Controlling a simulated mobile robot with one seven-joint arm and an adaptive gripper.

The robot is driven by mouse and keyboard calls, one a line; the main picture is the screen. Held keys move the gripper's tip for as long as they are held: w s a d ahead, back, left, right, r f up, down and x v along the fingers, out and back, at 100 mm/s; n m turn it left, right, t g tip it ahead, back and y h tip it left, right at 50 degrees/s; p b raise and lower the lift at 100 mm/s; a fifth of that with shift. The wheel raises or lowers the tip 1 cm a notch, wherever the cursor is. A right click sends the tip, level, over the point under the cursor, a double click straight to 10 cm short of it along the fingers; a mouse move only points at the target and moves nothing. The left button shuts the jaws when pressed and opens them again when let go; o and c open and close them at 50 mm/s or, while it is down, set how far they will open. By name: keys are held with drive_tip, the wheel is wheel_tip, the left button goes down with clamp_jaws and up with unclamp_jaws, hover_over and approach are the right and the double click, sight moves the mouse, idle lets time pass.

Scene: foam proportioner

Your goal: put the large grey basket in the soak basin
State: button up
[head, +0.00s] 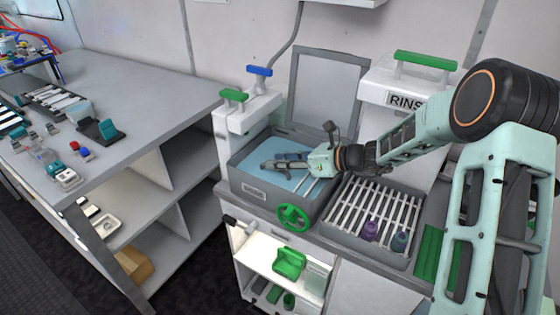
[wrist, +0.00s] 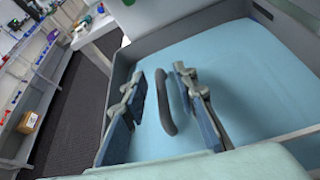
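The soak basin (head: 240,186) is a grey tub filled with blue liquid, left of the rinse rack. My gripper (head: 277,162) is over the basin and low to the blue surface. In the wrist view my gripper (wrist: 161,82) has its two blue-padded fingers spread. A dark grey curved handle (wrist: 165,103) lies between them, with gaps on both sides. It looks like the large grey basket's handle, but I cannot make out a basket body. The basin's grey wall (wrist: 195,32) also shows in the wrist view.
A slatted rack (head: 362,218) with small purple bottles stands right of the basin. A green valve wheel (head: 293,217) sticks out at the basin's front. A grey upright panel (head: 325,85) stands behind. A cluttered bench (head: 140,85) is at the left.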

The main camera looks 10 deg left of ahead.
drive_tip(key=r+v, duration=0.1)
drive_tip(key=v, duration=1.1)
drive_tip(key=shift+r, duration=0.15)
